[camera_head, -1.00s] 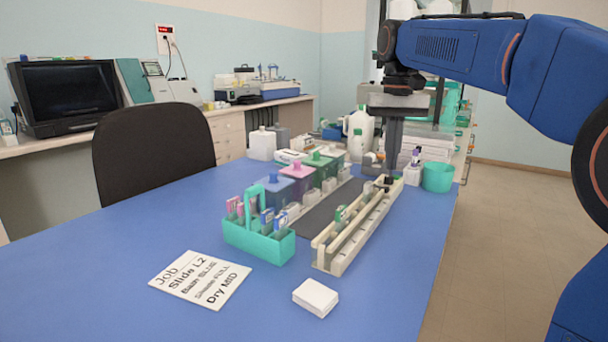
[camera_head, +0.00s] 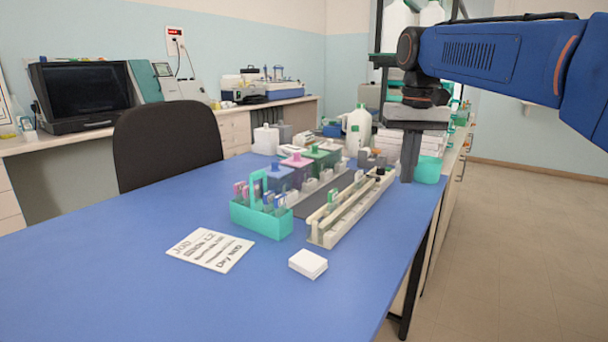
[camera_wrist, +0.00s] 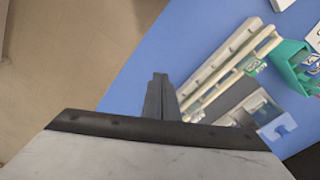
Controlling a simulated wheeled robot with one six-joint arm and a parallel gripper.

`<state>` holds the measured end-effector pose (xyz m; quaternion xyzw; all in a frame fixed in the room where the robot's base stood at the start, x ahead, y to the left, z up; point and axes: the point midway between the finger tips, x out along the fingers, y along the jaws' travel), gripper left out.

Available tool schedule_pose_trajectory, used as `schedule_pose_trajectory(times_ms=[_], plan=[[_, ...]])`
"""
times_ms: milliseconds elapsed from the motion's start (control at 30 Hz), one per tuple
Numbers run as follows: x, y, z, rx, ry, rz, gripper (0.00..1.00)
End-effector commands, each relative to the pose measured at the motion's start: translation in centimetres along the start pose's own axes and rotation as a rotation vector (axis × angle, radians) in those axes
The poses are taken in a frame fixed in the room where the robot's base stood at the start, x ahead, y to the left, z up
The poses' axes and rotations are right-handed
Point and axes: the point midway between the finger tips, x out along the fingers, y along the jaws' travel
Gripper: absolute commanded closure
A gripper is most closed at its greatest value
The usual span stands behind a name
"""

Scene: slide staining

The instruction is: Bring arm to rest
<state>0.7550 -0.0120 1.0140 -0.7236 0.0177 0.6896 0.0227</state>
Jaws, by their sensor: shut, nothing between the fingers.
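My blue arm reaches in from the right in the head view. My gripper (camera_head: 408,178) points down near the far right edge of the blue table (camera_head: 110,285), in front of the green cup (camera_head: 428,169). Its fingers are together with nothing between them; they also show closed in the wrist view (camera_wrist: 160,80). The cream drying rack (camera_head: 350,213) lies to the left of the gripper, apart from it, with a slide standing in it. It also shows in the wrist view (camera_wrist: 225,65).
A teal slide carrier (camera_head: 262,222) with several slides stands left of the rack. Lidded staining jars (camera_head: 297,170) are behind it. A job card (camera_head: 210,250) and a white block (camera_head: 308,263) lie in front. Open floor (camera_head: 510,250) is on the right.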

Motion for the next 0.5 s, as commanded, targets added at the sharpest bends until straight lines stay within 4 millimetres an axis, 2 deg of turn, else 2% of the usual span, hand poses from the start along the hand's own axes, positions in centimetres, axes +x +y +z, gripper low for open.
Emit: schedule_pose_trajectory(times_ms=[267, 500], plan=[[2.2, 1.7, 4.6, -0.009, 0.057, -0.008, 1.0], [6.4, 3.6, 10.8, -0.022, 0.137, -0.014, 1.0]])
